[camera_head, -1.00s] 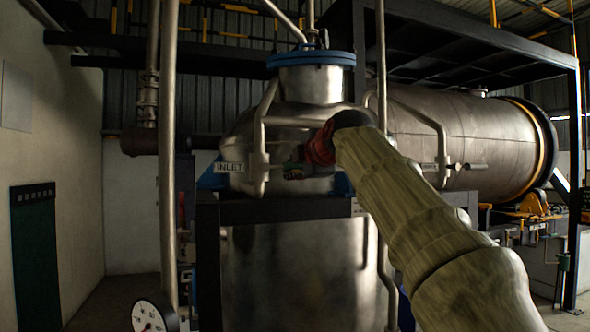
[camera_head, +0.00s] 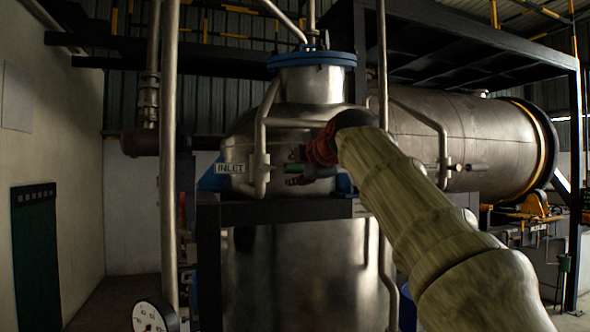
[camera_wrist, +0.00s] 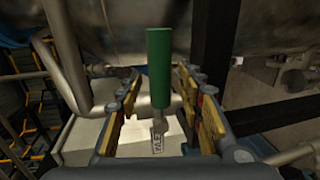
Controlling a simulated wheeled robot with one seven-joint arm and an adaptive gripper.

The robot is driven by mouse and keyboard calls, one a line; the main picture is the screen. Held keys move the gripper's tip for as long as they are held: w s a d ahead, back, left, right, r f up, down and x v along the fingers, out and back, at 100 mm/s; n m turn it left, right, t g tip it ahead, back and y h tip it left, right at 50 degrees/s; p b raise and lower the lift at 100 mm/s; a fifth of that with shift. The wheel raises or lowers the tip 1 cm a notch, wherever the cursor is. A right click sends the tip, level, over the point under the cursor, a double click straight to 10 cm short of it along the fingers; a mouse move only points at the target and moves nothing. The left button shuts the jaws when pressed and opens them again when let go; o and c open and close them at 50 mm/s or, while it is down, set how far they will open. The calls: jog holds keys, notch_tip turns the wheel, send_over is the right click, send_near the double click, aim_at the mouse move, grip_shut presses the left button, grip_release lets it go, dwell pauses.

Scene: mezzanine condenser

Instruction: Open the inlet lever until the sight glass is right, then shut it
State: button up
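The inlet lever has a green handle (camera_wrist: 159,65), which stands between the two fingers of my gripper (camera_wrist: 158,88) in the wrist view. The fingers are open, with a gap on each side of the handle. In the head view my gripper (camera_head: 298,168) is in front of the steel vessel, just right of the white INLET label (camera_head: 230,168). The green handle (camera_head: 293,166) shows only in part there. The label (camera_wrist: 158,137) also shows beyond the handle in the wrist view. I cannot make out the sight glass.
A second lever (camera_head: 474,167) sits to the right on another pipe. Vertical pipes (camera_head: 168,120) and a black frame (camera_head: 275,211) stand around the vessel (camera_head: 300,270). A round gauge (camera_head: 150,317) is at the lower left.

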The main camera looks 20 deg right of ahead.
jog(key=s+r, duration=0.2)
jog(key=s, duration=0.9)
jog(key=shift+r, duration=0.15)
jog(key=shift+s, duration=0.1)
jog(key=s+f+m+g+b, duration=0.1)
jog(key=s+f+m+g, duration=0.15)
jog(key=f+m, duration=0.8)
jog(key=s+f+m+g+b, duration=0.1)
jog(key=f+m+g, duration=0.25)
jog(key=f, duration=1.45)
jog(key=s+a+f+m+g+b, duration=0.1)
jog(key=s+a+f+b, duration=0.1)
jog(key=s+f, duration=0.6)
jog(key=s+a+f+m+g+b, duration=0.1)
jog(key=s+a+f+b, duration=0.2)
jog(key=s+f, duration=0.6)
jog(key=s+a+f+m+g+b, duration=0.2)
jog(key=s+f, duration=0.6)
jog(key=f, duration=1.4)
jog(key=shift+s+a+f+b, duration=0.15)
jog(key=shift+s+f+b, duration=0.15)
jog(key=shift+b, duration=0.85)
